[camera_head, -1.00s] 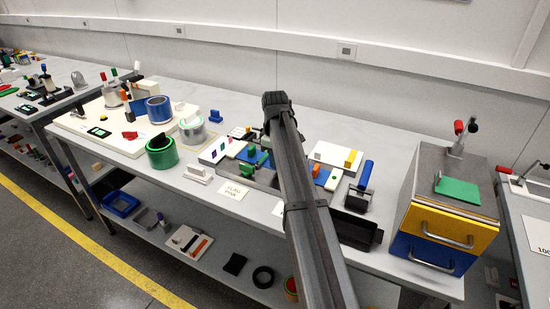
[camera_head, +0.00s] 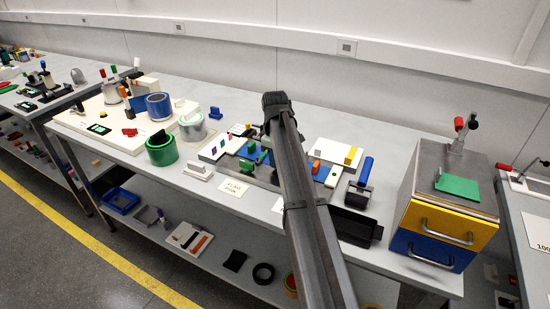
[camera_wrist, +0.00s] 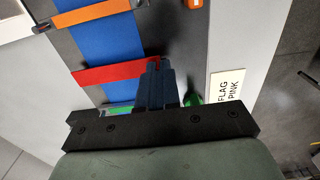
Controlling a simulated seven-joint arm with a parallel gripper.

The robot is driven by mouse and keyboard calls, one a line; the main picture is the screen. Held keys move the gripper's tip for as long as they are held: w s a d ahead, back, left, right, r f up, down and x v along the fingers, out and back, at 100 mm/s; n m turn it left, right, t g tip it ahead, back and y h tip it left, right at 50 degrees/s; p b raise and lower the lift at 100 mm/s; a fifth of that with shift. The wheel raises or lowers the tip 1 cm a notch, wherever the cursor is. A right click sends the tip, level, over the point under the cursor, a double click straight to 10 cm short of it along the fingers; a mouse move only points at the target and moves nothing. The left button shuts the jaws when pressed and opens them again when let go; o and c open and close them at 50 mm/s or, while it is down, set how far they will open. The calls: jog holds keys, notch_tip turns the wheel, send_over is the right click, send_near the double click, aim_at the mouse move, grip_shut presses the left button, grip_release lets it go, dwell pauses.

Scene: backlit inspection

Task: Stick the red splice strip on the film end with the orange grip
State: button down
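In the wrist view, the red splice strip (camera_wrist: 112,73) lies across the blue film (camera_wrist: 112,45), its right end at my fingertips. My gripper (camera_wrist: 156,66) has its fingers close together on that end. Whether the strip touches the film along its length is hard to tell. An orange strip (camera_wrist: 90,14) crosses the blue band farther up. The orange grip (camera_head: 316,167) stands on the splicing board right of my arm in the head view; an orange piece also shows at the top of the wrist view (camera_wrist: 194,3). In the head view, my arm hides my fingertips and the red strip.
A green grip (camera_head: 251,146) stands left of my arm. A "FLAG PINK" card (camera_head: 234,187) lies at the front of the bench. A blue-handled roller (camera_head: 364,172), a black tray (camera_head: 352,226) and a yellow-and-blue drawer unit (camera_head: 440,229) stand to the right. Tape rolls (camera_head: 161,150) stand left.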

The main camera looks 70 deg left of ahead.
jog(key=shift+f, duration=0.65)
dwell(0.3)
jog(key=c, duration=1.3)
grip_release()
jog(key=shift+r, duration=0.1)
notch_tip(320, 180, up, 14)
jog(key=shift+f, duration=0.1)
